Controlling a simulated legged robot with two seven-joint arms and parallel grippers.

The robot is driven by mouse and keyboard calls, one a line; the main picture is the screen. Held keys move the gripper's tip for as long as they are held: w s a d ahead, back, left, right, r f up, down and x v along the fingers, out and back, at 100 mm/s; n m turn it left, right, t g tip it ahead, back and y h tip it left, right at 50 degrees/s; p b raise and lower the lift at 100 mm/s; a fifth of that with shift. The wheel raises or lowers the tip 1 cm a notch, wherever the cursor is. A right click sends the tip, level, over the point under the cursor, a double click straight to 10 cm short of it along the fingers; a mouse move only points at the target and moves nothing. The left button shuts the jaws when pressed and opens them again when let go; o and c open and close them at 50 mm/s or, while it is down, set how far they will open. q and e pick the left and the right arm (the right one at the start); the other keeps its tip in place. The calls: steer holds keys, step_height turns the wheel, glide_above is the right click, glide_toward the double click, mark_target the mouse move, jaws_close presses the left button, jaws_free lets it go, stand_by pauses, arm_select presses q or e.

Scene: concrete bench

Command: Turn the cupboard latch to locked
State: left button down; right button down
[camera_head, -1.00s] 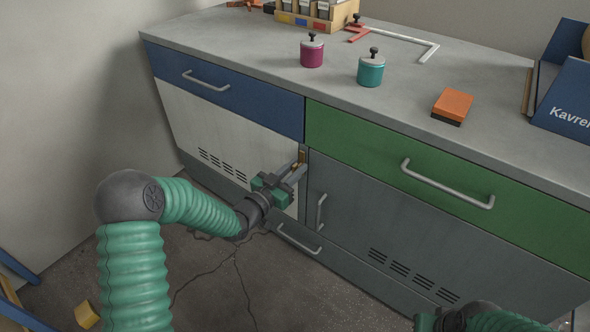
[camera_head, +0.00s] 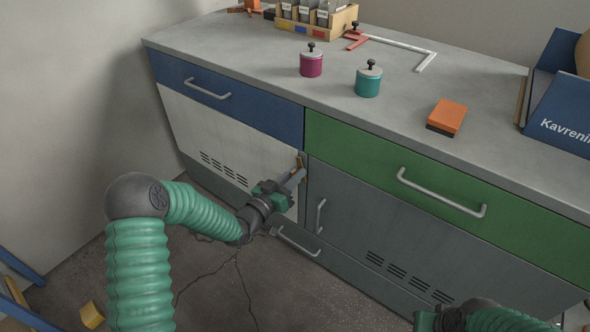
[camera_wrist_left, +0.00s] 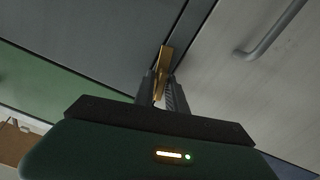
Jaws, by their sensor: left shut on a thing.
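The cupboard latch (camera_wrist_left: 164,62) is a small brass-yellow bar at the seam between the white cupboard door (camera_head: 225,135) and the grey cupboard door (camera_head: 400,215), just below the drawers. My left gripper (camera_head: 298,176) is shut on the latch, and its fingers (camera_wrist_left: 161,88) show on either side of the bar in the left wrist view. The fingers hide part of the latch in the head view. My right gripper (camera_head: 437,318) is at the bottom right edge, away from the doors; its fingers are too unclear to judge.
The blue drawer (camera_head: 235,102) and green drawer (camera_head: 375,165) have bar handles. The bench top (camera_head: 240,50) holds a magenta jar (camera_head: 311,65), a teal jar (camera_head: 368,82), an orange block (camera_head: 447,115) and a blue box (camera_head: 560,115). A grey door handle (camera_head: 320,216) stands near the left gripper.

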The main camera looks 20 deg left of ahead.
arm_select(q)
steer(key=n+p, duration=0.3)
steer(key=shift+a+r+n, duration=0.1)
steer(key=shift+r+n, duration=0.05)
steer(key=shift+n, duration=0.25)
steer(key=n+p, duration=0.3)
steer(key=n, duration=0.1)
steer(key=shift+a+n+p, duration=0.1)
steer(key=shift+n+p, duration=0.2)
steer(key=shift+p, duration=0.05)
steer(key=n, duration=0.1)
steer(key=n+p, duration=0.1)
steer(key=n, duration=0.1)
steer(key=shift+f, duration=0.3)
steer(key=shift+a+f+n+p, duration=0.15)
steer(key=shift+n+p, duration=0.5)
steer(key=shift+n, duration=1.15)
steer(key=c, duration=1.6)
jaws_free()
steer(key=shift+o, duration=0.4)
steer(key=shift+w, duration=0.1)
